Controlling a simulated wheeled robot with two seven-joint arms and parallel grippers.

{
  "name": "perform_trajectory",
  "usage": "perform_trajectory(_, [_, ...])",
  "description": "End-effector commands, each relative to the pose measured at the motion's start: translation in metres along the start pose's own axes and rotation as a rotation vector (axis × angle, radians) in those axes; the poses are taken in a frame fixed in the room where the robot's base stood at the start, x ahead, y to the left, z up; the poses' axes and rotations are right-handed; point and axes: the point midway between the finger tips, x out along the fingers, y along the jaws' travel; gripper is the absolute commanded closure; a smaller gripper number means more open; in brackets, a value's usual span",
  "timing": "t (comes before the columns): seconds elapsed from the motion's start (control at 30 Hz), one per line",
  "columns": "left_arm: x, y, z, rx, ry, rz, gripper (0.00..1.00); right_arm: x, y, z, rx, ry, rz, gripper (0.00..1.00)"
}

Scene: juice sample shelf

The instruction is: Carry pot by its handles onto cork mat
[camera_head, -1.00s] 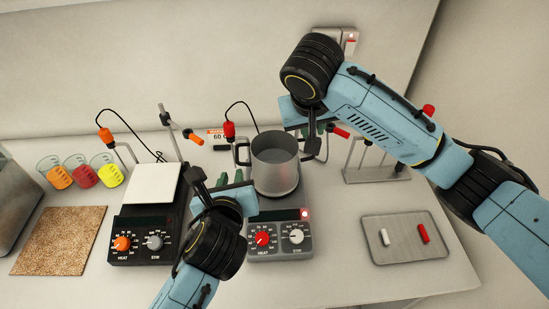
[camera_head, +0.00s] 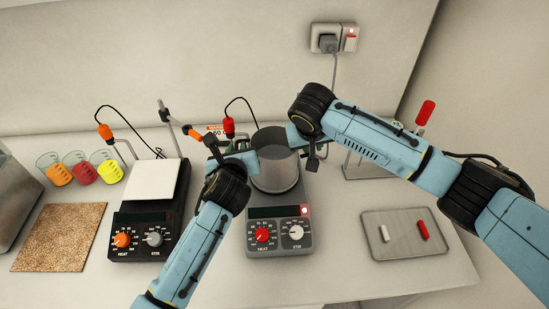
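The grey metal pot (camera_head: 275,178) stands upright on the right hotplate, whose grey front (camera_head: 279,247) shows below it. My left gripper (camera_head: 238,147) is at the pot's left side, where the left handle is. My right gripper (camera_head: 300,146) is at the pot's right side, by the right handle. Both handles are hidden by the grippers, and I cannot tell whether the fingers are closed on them. The cork mat (camera_head: 58,238) lies flat and bare on the table at the far left.
A second hotplate with a white top (camera_head: 151,181) stands between pot and mat. Several beakers of coloured juice (camera_head: 82,171) stand behind the mat. A metal tray (camera_head: 408,237) lies at the right. Stands with probes and cables rise behind the hotplates.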

Motion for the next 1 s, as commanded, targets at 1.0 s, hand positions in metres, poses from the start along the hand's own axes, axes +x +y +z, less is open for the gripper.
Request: perform_trajectory(1.0, [0.0061, -0.0001, -0.0002, 0.000, 0.000, 0.000, 1.00, 0.0063, 0.0002, 0.0000, 0.001, 0.000, 0.000, 1.00])
